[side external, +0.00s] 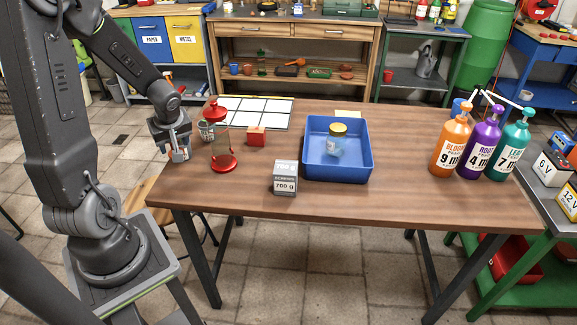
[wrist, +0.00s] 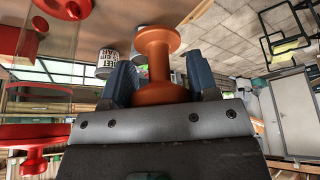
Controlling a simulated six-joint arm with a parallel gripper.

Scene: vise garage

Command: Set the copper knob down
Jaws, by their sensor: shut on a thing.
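The copper knob (wrist: 158,62), a spool shape with a round flat end and narrower waist, shows in the wrist view. It sits between the two blue-grey fingers of my gripper (wrist: 161,82), which is shut on it. In the side view my gripper (side external: 178,153) is at the left end of the wooden table (side external: 420,205), left of the red-capped glass stand. The knob is mostly hidden by the fingers there. I cannot tell whether the knob touches the table.
Close by are the red-capped glass stand (side external: 222,162), a labelled can (side external: 206,131) and a red block (side external: 256,137). A grey 700 g weight (side external: 285,178), a blue tray (side external: 337,172) holding a jar (side external: 337,143), and bottles (side external: 484,150) stand further right. The front right tabletop is clear.

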